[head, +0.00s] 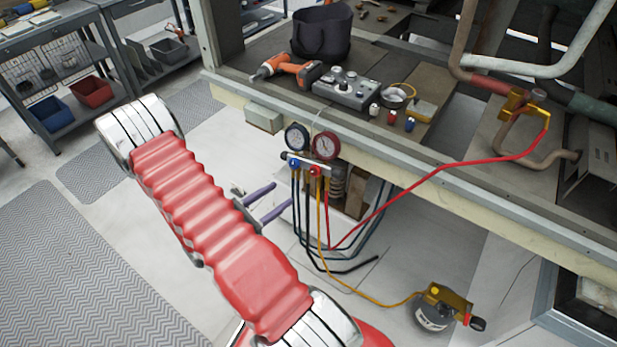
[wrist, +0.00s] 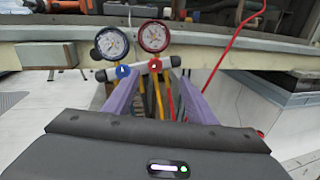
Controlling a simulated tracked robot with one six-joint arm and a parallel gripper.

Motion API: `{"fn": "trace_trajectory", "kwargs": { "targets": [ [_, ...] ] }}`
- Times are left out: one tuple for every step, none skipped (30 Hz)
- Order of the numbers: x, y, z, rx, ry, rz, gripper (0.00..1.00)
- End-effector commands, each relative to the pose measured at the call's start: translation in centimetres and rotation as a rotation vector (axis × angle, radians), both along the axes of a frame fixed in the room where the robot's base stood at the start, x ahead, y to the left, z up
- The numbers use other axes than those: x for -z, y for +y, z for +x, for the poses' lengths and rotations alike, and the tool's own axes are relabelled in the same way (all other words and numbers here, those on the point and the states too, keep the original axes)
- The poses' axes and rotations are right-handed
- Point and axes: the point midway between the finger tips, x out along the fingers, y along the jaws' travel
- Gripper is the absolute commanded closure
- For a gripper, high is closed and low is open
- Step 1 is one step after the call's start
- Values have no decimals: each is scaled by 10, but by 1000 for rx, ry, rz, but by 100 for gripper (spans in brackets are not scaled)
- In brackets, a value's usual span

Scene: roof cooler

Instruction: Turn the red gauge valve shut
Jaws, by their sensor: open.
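The red gauge valve (head: 315,171) is a small red knob on the front of the gauge manifold, below the red-rimmed gauge (head: 325,145). It also shows in the wrist view (wrist: 155,66). A blue knob (wrist: 123,71) sits to its left, below the blue-rimmed gauge (wrist: 111,43). My gripper (head: 277,200) has purple fingers and is open and empty. In the wrist view its fingers (wrist: 158,90) point up toward the manifold, one on each side of the hoses, with the red knob a little beyond and between them. I see no contact with the knob.
The manifold hangs at the bench edge (head: 400,178). Blue, yellow and red hoses hang from it; the red hose (head: 440,170) runs to a brass fitting on the pipe. A drill (head: 290,70), a dark bucket (head: 321,32) and a grey box (head: 346,90) stand on the bench. A brass-topped device (head: 440,307) sits on the floor.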

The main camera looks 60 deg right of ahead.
Motion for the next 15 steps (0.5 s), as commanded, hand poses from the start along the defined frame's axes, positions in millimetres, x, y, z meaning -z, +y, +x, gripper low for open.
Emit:
{"fn": "trace_trajectory", "kwargs": {
  "targets": [
    [9,-2,-1,-17,27,-1,49],
    [14,-3,-2,-27,39,-2,49],
    [18,-4,-1,-41,51,-3,49],
    [22,-5,-2,-48,60,-4,49],
    [24,-6,-2,-55,67,-3,49],
    [26,-6,-1,-63,73,-4,49],
    [28,-7,-1,-67,77,-5,49],
    [29,-7,-1,-69,79,-5,49],
    [29,-7,-1,-71,81,-6,49],
    [29,-7,-1,-71,81,-6,49],
    [29,-7,-1,-71,81,-6,49],
    [29,-7,-1,-71,81,-6,49],
    [29,-7,-1,-71,81,-6,49],
    [29,-7,-1,-71,80,-6,49],
    [29,-7,-1,-71,80,-6,49]
  ]
}}
